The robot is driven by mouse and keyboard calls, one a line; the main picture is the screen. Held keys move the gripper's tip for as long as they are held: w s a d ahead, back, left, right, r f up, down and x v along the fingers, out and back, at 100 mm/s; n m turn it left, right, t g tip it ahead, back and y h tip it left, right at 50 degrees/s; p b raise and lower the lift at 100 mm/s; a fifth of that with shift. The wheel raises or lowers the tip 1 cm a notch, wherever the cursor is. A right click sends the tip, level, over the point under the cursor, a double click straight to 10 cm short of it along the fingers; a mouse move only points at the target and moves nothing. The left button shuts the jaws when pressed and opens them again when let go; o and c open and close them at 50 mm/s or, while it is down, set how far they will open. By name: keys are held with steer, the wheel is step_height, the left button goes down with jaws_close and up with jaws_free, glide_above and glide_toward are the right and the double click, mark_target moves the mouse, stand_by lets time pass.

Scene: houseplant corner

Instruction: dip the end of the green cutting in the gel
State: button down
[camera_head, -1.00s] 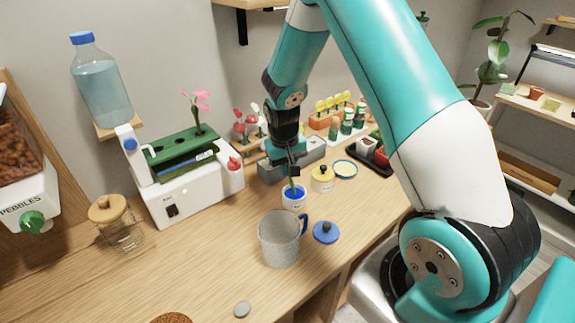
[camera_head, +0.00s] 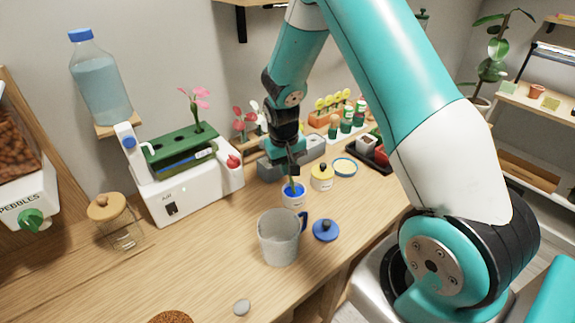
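My gripper (camera_head: 293,168) points down at the middle of the counter, above a small white jar (camera_head: 294,202) with blue gel (camera_head: 295,190) in its open top. The thin green cutting (camera_head: 292,181) hangs from the fingers, which appear shut on it. Its lower end is at the jar's mouth and overlaps the blue gel in the picture. I cannot tell how deep it reaches. A blue lid with a dark knob (camera_head: 326,230) lies on the counter to the jar's front right.
A grey mug (camera_head: 279,238) stands close in front of the jar. The front left counter is mostly clear, with a grey pebble (camera_head: 242,306).

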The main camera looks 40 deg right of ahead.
steer(key=shift+f, duration=0.45)
stand_by(1.0)
steer(key=shift+r, duration=0.15)
steer(key=shift+r+p, duration=2.5)
steer(key=shift+r, duration=0.9)
